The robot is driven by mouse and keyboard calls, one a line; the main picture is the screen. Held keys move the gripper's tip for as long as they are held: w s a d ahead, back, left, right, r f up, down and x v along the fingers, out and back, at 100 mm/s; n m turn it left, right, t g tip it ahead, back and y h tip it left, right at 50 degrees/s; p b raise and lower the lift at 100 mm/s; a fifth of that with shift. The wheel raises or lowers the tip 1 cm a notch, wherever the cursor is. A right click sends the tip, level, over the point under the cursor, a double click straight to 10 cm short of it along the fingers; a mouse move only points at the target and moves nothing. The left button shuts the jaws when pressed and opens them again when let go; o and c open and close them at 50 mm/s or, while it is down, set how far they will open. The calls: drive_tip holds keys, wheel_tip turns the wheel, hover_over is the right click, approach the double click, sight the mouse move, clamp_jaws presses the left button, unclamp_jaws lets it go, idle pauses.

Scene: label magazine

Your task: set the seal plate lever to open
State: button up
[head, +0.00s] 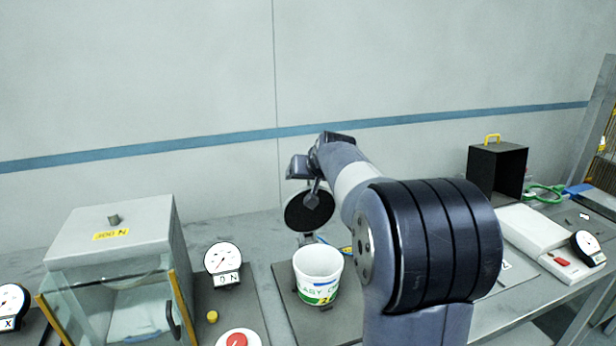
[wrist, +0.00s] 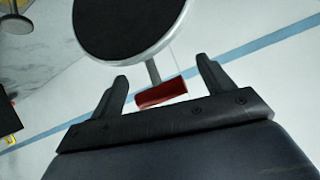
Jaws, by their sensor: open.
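The seal plate (head: 306,214) is a round black disc with a light rim, standing tilted over a white tub (head: 318,268) in the head view. It also shows large at the top of the wrist view (wrist: 125,22). A short grey stem runs from its rim to a red lever handle (wrist: 162,93). My gripper (wrist: 163,75) is open, with one finger on each side of the red handle and a small gap visible on both sides. In the head view my arm covers the handle.
At left stands a glass-fronted box (head: 110,243) marked 300 N. A dial gauge (head: 223,260) and a red button (head: 238,340) are beside it. A black open box (head: 497,172) and a white device (head: 532,228) stand at right. The wall is behind.

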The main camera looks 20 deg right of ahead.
drive_tip(key=b+v, duration=0.2)
drive_tip(key=v, duration=0.8)
drive_tip(key=shift+s, duration=0.2)
drive_tip(key=shift+w, duration=0.1)
drive_tip(key=p+x, duration=0.2)
drive_tip(key=x, duration=0.8)
drive_tip(key=shift+w+f, duration=0.15)
drive_tip(key=shift+w, duration=0.05)
drive_tip(key=shift+s, duration=0.1)
